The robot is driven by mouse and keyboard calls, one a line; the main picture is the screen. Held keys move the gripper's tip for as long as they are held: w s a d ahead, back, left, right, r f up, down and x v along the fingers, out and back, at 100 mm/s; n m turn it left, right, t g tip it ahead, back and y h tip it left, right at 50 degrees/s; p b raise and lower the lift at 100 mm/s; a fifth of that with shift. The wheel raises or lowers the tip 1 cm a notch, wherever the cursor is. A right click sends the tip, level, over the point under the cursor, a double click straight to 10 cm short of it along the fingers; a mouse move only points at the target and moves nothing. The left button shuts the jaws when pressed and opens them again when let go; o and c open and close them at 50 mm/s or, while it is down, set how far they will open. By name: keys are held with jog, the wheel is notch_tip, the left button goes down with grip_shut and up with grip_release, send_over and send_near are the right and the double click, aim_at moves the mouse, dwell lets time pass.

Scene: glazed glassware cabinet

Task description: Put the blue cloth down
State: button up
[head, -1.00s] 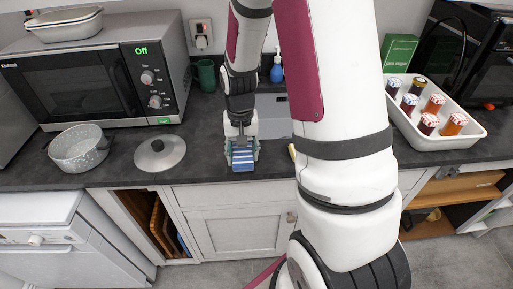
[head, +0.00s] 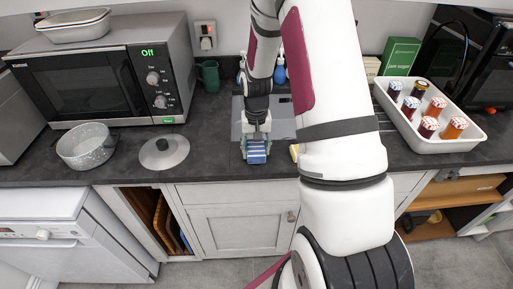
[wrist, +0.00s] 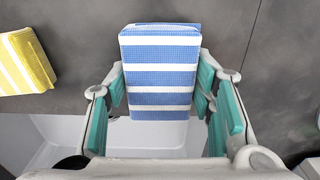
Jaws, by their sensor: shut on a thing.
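The blue cloth (wrist: 160,62) is a folded block with blue and white stripes. It shows in the wrist view between the teal finger pads of my gripper (wrist: 168,98), which is shut on it. In the head view the blue cloth (head: 257,155) is at the end of my gripper (head: 257,142), over the front strip of the dark counter by the sink. I cannot tell whether the cloth touches the counter.
A yellow striped cloth (wrist: 24,62) lies to the left in the wrist view. The sink (head: 238,118) is behind my gripper. A pot lid (head: 164,153) and a grey pot (head: 86,146) stand left. A white tray (head: 440,143) of jars is right. Counter between lid and gripper is bare.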

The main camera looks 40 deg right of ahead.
jog(key=shift+f, duration=0.1)
jog(key=o, duration=1)
notch_tip(320, 180, up, 11)
notch_tip(320, 180, up, 8)
jog(key=n+t, duration=0.1)
send_over(256, 147)
jog(key=s+a, duration=0.2)
jog(key=a, duration=0.2)
jog(key=shift+s+a+r+n+t+b, duration=0.15)
jog(key=shift+s+a+r+n+t, duration=0.7)
jog(key=shift+s+a+r, duration=1.7)
jog(key=shift+s+a+r+n+t+b, duration=0.2)
jog(key=shift+s+a+r+n+t, duration=0.7)
jog(key=shift+s+a+r, duration=1.65)
jog(key=shift+s+a+r+n+t+b, duration=0.15)
jog(key=shift+s+a+r+n+t, duration=0.4)
jog(key=shift+s+a+r+n, duration=2)
